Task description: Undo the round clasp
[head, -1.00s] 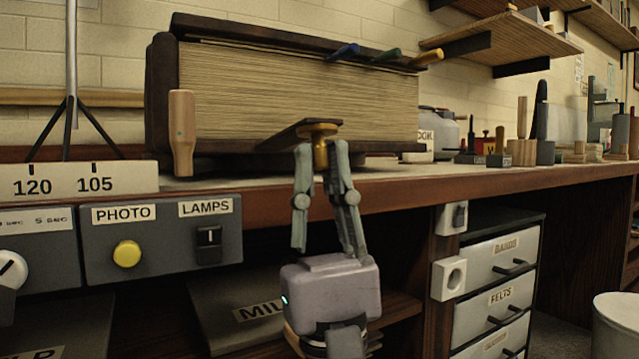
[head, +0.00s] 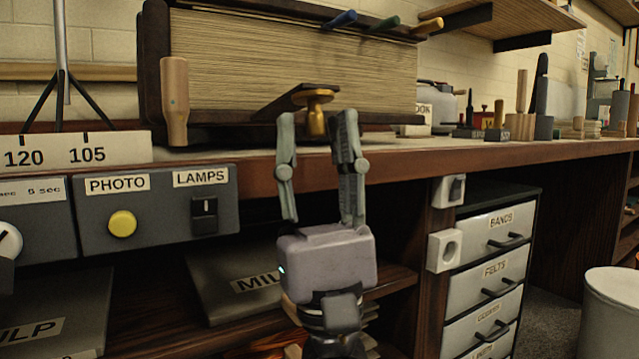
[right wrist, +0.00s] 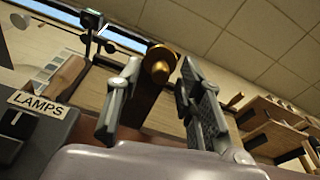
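The round clasp (head: 315,108) is a brass knob at the end of a dark strap (head: 290,100). The strap sticks out from the front of a thick book (head: 290,65) lying on the bench. My right gripper (head: 318,122) is open, its two fingers apart below and to either side of the knob, not visibly touching it. In the right wrist view the brass knob (right wrist: 160,63) shows beyond the gap between the fingertips (right wrist: 158,72). My left gripper is in neither view.
A wooden-handled tool (head: 174,100) stands at the book's left end. A control box (head: 155,212) with a yellow button and a switch is fixed below the bench edge (head: 400,163). A drawer unit (head: 492,270) is at lower right. Coloured handles (head: 385,25) stick out along the book's top.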

